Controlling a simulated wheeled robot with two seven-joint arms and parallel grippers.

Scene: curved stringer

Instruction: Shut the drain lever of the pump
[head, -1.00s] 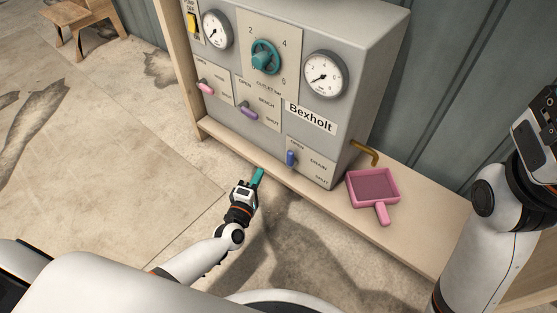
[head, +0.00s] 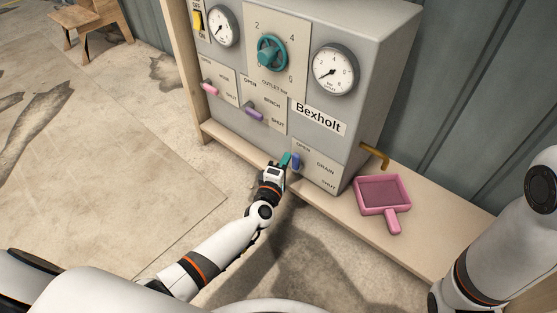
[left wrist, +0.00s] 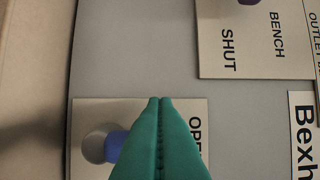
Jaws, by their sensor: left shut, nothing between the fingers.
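The pump (head: 372,100) is a grey box with a Bexholt label, standing on a wooden shelf. Its blue drain lever (head: 296,161) sits at the lower front, on a plate marked OPEN, DRAIN and SHUT, with the handle near OPEN. My left gripper (head: 286,158) has teal fingers, shut and empty, just left of the lever in the head view. In the left wrist view the shut fingers (left wrist: 160,102) partly cover the drain plate (left wrist: 150,108), and the blue lever (left wrist: 113,147) shows beside them, partly hidden. I cannot tell whether they touch. My right gripper is out of view.
Pink (head: 210,88) and purple (head: 253,111) levers, a teal knob (head: 272,53) and gauges (head: 335,69) are on the panel. A pink pan (head: 384,194) lies on the shelf (head: 345,210) under a brass spout (head: 375,154). Open floor lies left.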

